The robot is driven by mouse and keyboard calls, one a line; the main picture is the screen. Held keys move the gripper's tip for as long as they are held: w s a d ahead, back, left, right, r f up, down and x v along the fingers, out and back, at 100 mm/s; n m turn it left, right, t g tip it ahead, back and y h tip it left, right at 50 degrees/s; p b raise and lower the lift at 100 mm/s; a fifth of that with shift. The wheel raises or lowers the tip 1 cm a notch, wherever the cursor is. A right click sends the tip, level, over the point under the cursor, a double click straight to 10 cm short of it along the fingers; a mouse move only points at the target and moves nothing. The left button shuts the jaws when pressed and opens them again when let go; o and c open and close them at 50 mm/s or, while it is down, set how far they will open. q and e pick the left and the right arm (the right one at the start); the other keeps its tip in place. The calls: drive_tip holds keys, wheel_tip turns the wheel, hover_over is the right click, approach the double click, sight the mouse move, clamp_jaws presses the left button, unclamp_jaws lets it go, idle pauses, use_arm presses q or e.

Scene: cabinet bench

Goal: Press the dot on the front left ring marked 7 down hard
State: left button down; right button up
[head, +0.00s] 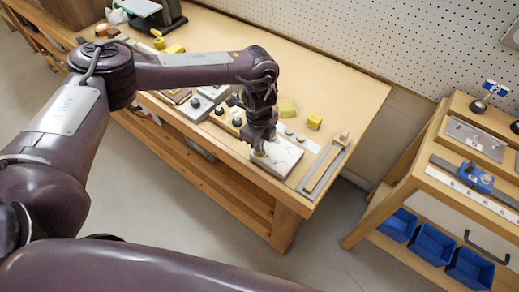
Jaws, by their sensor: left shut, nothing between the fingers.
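My left gripper (260,153) is shut and empty. It points down at the left part of a pale square plate (284,160) near the right front of the wooden bench. Its fingertips are at or just above the plate; I cannot tell whether they touch it. Small ring marks show faintly on the plate. No number 7 or dot can be read at this size, and the gripper covers part of the plate's left side. My right gripper is not in view.
Yellow blocks (314,122) lie behind the plate. A flat metal-edged bar (324,167) lies right of it. Grey plates with dark knobs (219,110) stand to its left. A wooden cabinet with blue bins (431,242) stands at right.

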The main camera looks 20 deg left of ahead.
use_arm(q)
drive_tip(key=shift+s+f, duration=0.1)
drive_tip(key=shift+f, duration=0.05)
idle(0.4)
wheel_tip(320, 180, up, 2)
drive_tip(key=shift+r+p, duration=0.1)
drive_tip(key=shift+p, duration=1)
wheel_tip(320, 180, up, 9)
drive_tip(key=p, duration=0.7)
